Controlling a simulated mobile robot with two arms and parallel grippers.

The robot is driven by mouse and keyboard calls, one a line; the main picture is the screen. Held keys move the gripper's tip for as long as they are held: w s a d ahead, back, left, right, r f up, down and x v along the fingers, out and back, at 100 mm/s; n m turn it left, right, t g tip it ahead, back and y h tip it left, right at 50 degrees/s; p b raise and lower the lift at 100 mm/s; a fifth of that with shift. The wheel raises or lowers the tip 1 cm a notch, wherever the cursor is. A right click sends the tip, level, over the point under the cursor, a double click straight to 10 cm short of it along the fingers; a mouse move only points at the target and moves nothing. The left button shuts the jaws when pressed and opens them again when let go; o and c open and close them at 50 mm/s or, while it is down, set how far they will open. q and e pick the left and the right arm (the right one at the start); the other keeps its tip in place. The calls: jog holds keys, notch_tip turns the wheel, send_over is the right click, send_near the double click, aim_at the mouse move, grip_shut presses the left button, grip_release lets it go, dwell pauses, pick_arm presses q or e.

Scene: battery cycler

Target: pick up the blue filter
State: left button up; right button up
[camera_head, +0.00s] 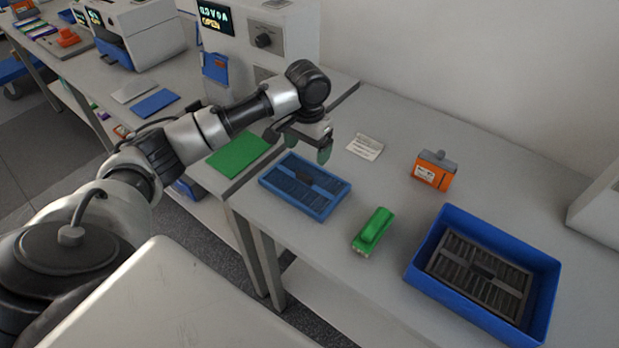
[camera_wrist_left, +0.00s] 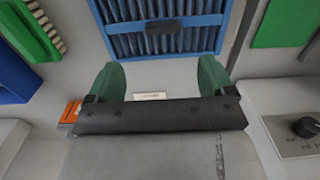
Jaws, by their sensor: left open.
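My left gripper (camera_head: 302,138) is above the table behind the filter in the head view. In the left wrist view its two green fingers (camera_wrist_left: 155,80) are spread apart with nothing between them. My right gripper is not in view.
A green brush (camera_head: 373,230) lies right of the filter. Behind are a white label (camera_head: 365,146) and an orange box (camera_head: 434,171). A blue bin (camera_head: 416,277) holding a dark filter (camera_head: 480,271) is at the right. A green mat (camera_head: 238,154) lies on the left table.

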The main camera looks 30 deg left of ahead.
aim_at(304, 175)
pick_arm(q)
jog(key=f, duration=0.1)
jog(key=s+f, duration=0.1)
jog(key=f, duration=0.1)
jog(key=shift+w+f, duration=0.15)
jog(key=shift+f, duration=0.2)
jog(key=f, duration=0.1)
jog(key=f+p, duration=0.1)
jog(key=f, duration=0.1)
jog(key=shift+a+f, duration=0.25)
jog(key=shift+f+p, duration=0.3)
jog(key=shift+f, duration=0.45)
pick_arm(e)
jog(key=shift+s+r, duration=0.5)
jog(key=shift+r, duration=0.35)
pick_arm(q)
jog(key=c, duration=1)
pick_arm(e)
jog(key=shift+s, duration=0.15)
pick_arm(q)
jog(key=shift+r, duration=0.1)
